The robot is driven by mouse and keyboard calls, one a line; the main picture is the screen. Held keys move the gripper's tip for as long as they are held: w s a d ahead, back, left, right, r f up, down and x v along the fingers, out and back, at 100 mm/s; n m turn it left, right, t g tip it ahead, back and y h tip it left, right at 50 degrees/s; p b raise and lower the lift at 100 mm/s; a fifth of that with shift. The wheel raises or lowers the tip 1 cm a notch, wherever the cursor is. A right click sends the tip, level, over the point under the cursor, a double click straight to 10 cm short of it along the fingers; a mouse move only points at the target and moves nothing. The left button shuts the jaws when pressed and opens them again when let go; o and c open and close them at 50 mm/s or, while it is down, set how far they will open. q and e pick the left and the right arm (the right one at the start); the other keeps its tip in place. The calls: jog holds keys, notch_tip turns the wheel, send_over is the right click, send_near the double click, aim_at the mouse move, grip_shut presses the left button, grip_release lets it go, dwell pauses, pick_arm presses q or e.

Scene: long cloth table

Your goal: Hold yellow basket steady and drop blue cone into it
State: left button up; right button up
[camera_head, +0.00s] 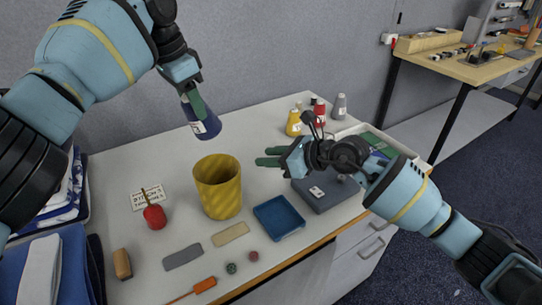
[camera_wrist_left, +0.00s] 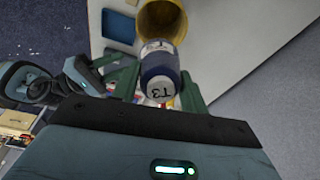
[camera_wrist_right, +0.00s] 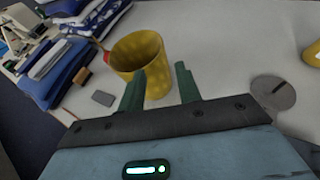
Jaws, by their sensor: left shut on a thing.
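The blue cone (camera_head: 203,122) has a white label and is held in the air in my left gripper (camera_head: 192,98), behind and a little left of the yellow basket's rim in the head view. The left wrist view shows the blue cone (camera_wrist_left: 160,75) between the green fingers, with the yellow basket (camera_wrist_left: 165,22) beyond it. The yellow basket (camera_head: 219,188) stands upright on the table, its inside partly visible. My right gripper (camera_head: 272,157) is apart from the basket, to its right. In the right wrist view its fingers (camera_wrist_right: 158,88) are spread and empty, with the basket (camera_wrist_right: 138,55) ahead.
A blue tray (camera_head: 278,217) and a grey box (camera_head: 325,192) lie right of the basket. A red object (camera_head: 154,216) and a label card stand left. Yellow, red and grey cones (camera_head: 293,124) stand at the back right. Small items lie along the front edge.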

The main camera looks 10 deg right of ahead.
aim_at(223, 158)
jog(key=shift+x, duration=6)
jog(key=shift+s, duration=0.1)
jog(key=shift+c, duration=0.3)
